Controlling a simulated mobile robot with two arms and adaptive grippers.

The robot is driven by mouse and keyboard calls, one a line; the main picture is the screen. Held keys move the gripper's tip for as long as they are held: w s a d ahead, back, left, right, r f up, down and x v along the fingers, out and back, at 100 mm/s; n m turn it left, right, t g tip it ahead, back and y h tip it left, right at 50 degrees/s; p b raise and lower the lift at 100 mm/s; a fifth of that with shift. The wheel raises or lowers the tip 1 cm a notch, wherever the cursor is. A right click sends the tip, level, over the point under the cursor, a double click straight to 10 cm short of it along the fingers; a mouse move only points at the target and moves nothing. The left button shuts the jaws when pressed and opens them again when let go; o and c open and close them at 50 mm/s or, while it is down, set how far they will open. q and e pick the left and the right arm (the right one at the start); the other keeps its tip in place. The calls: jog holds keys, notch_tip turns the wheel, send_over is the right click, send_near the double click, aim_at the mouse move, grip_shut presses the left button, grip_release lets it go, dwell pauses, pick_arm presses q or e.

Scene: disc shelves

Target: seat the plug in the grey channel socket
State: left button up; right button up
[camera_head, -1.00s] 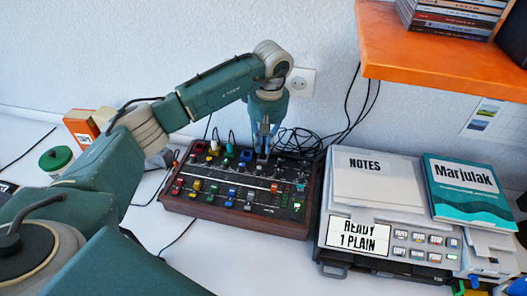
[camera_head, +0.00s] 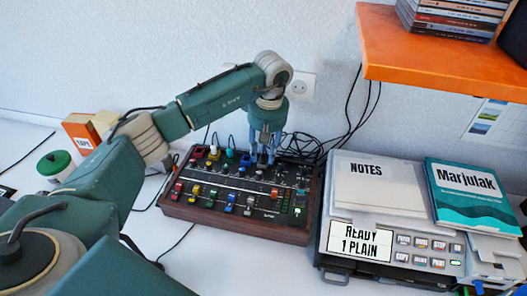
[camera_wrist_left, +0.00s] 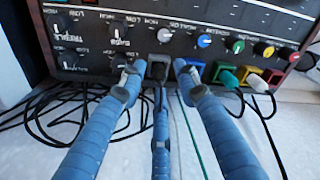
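The mixer (camera_head: 240,229) is a dark panel with wooden edges on the white table. In the left wrist view, a grey channel socket (camera_wrist_left: 162,58) sits along its rear row. A dark plug (camera_wrist_left: 158,71) is at this socket, with a cable running down behind my middle finger; how deep it sits is hard to tell. My left gripper (camera_head: 264,155) is above the mixer's back edge. In the left wrist view its fingers (camera_wrist_left: 158,80) are open, spread either side of the plug and apart from it. The plug is hidden in the head view. My right gripper is out of view.
Blue, green, yellow and red sockets (camera_wrist_left: 273,75) stand beside the grey one, some with plugged cables. Loose black cables (camera_head: 305,144) lie behind the mixer. A grey printer (camera_head: 390,246) stands close on its right. An orange shelf (camera_head: 440,73) overhangs at upper right.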

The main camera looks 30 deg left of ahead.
aim_at(267, 164)
pick_arm(q)
notch_tip(267, 164, up, 12)
jog(key=d+p, duration=0.1)
jog(key=p, duration=0.6)
jog(key=shift+s, duration=0.15)
jog(key=shift+d, duration=0.1)
